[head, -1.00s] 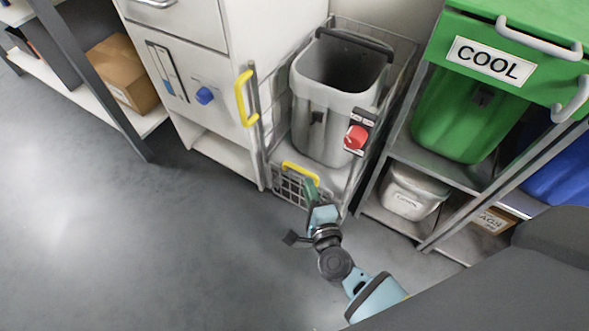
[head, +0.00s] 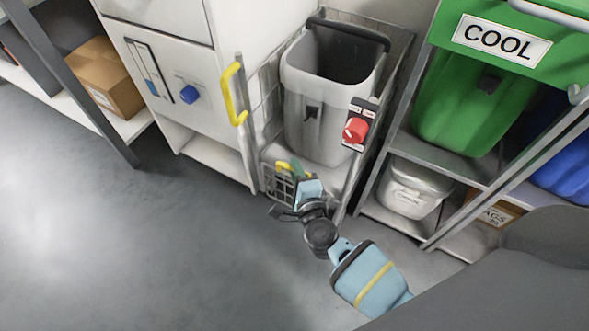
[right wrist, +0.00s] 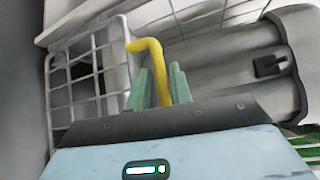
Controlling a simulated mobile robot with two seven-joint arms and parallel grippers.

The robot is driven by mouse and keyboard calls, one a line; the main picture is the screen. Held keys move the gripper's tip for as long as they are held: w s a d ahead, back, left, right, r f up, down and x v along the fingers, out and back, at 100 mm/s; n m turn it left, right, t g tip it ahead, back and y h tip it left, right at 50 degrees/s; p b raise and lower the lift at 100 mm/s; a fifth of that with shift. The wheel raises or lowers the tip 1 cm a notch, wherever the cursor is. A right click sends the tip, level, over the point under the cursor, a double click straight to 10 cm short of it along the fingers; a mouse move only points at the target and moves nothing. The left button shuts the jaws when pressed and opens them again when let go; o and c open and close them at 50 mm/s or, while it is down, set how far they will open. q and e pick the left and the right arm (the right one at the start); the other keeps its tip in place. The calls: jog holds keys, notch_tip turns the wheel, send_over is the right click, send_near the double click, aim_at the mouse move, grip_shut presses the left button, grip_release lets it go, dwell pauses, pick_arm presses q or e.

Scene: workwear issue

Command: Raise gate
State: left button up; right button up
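A low wire-mesh gate (head: 279,186) with a yellow handle (head: 283,165) stands at the front foot of the bay holding a grey bin. The mesh (right wrist: 88,75) and the bent yellow handle (right wrist: 158,75) also show in the right wrist view. My right gripper (head: 298,172) is at this handle. In the right wrist view, the green fingers of my right gripper (right wrist: 160,85) lie on either side of the handle, close against it, with no clear gap. The handle's lower end is hidden behind the gripper body. My left gripper is not in view.
The grey bin (head: 325,110) stands behind the gate, with a red knob (head: 355,130) on its right. A second, upright yellow handle (head: 232,95) is on a post at left. A white cabinet (head: 165,60) and a shelf rack (head: 400,155) flank the bay. The left floor is clear.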

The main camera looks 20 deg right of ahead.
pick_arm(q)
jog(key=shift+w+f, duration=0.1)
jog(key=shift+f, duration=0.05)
pick_arm(e)
jog(key=shift+w, duration=0.45)
jog(key=shift+c, duration=0.3)
grip_shut()
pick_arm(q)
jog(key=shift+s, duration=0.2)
